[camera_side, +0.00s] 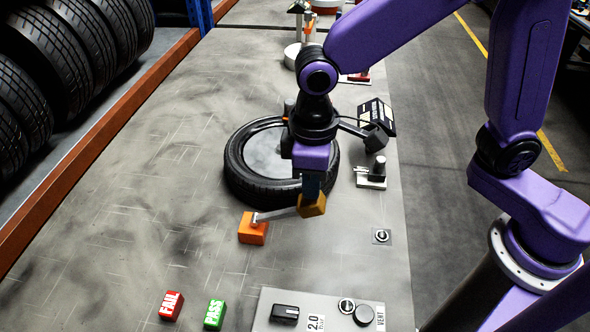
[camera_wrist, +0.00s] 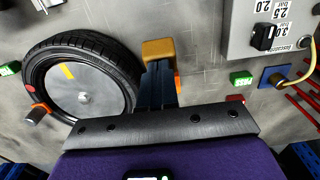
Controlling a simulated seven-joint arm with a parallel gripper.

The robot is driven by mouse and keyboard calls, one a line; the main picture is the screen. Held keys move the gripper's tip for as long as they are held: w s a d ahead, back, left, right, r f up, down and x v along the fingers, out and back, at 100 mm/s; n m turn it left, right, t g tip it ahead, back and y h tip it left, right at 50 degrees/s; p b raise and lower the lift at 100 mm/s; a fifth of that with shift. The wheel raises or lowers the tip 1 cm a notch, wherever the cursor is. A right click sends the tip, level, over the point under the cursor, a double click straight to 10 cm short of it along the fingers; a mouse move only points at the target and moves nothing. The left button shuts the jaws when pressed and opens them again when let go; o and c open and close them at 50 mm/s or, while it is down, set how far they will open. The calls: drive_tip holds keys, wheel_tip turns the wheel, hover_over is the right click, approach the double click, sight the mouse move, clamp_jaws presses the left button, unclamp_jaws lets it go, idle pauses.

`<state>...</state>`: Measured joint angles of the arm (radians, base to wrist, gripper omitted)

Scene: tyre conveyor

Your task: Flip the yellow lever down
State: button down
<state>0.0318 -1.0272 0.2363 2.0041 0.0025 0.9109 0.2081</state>
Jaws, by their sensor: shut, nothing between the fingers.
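The yellow lever's block-shaped knob (camera_side: 312,205) sits at the end of a grey metal bar (camera_side: 276,214) that runs from an orange base (camera_side: 253,229) on the grey table. My gripper (camera_side: 311,190) points down with its fingers shut, right at the top of the yellow knob; I cannot tell whether they touch. In the wrist view the yellow knob (camera_wrist: 158,48) shows just beyond my dark blue fingertips (camera_wrist: 157,66). The fingers hide the bar and most of the orange base (camera_wrist: 178,83) there.
A tyre (camera_side: 245,180) lies flat behind the lever, close to my gripper. A red FAIL block (camera_side: 171,305) and green PASS block (camera_side: 215,313) stand in front. A control panel (camera_side: 270,310) with knobs is at the front right. The table left of the lever is clear.

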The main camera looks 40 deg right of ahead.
drive_tip(key=s+d+f, duration=0.3)
drive_tip(key=f, duration=0.3)
idle(0.3)
drive_tip(key=shift+s+d+f, duration=0.15)
drive_tip(key=shift+f, duration=0.05)
drive_tip(key=shift+r, duration=0.1)
drive_tip(key=s+d+r, duration=0.2)
drive_tip(key=r, duration=0.4)
drive_tip(key=s+d+r, duration=0.1)
drive_tip(key=r, duration=0.5)
drive_tip(key=shift+s+d+r, duration=0.2)
drive_tip(key=shift+s+d, duration=0.15)
drive_tip(key=shift+d, duration=0.1)
